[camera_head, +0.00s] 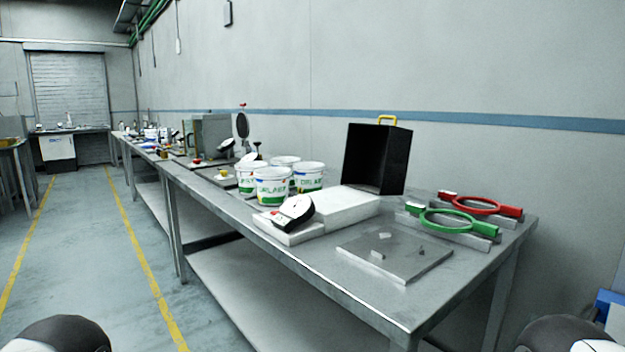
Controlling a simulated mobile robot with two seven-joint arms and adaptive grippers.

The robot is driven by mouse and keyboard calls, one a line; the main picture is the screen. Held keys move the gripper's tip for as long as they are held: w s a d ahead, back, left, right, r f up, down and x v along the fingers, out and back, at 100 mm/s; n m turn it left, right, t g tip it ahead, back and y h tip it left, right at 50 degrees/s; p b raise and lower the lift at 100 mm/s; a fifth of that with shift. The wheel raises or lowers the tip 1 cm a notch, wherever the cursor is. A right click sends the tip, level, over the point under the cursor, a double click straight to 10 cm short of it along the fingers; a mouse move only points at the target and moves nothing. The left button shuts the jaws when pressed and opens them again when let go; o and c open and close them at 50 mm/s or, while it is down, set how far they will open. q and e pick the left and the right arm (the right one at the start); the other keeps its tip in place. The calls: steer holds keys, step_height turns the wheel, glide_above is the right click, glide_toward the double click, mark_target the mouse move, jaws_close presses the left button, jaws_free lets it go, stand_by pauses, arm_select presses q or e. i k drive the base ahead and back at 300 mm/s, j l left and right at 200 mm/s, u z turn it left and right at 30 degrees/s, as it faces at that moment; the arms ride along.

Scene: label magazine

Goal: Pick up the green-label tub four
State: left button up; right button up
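Several white tubs with green labels stand close together on the metal workbench. The front tub (272,187) overlaps the left tub (245,178). The right tub (310,178) stands beside them, and the back tub (285,162) is partly hidden behind. The small print is too blurred to tell which one is number four. Neither of my grippers is in view. Only dark rounded parts of my own arms show at the bottom left and bottom right corners, well apart from the tubs.
A white block with a black-faced device (295,210) sits in front of the tubs. A black open box (378,158), a flat grey plate (394,254), a green ring tool (455,221) and a red ring tool (480,204) lie to the right. The floor at left is clear.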

mark_target(309, 174)
steer(key=i+j+z, duration=0.1)
steer(key=j, duration=0.25)
steer(key=i+j+z, duration=0.25)
steer(key=j, duration=0.45)
steer(key=i+j+z, duration=0.1)
steer(key=i+j, duration=0.15)
steer(key=j, duration=0.15)
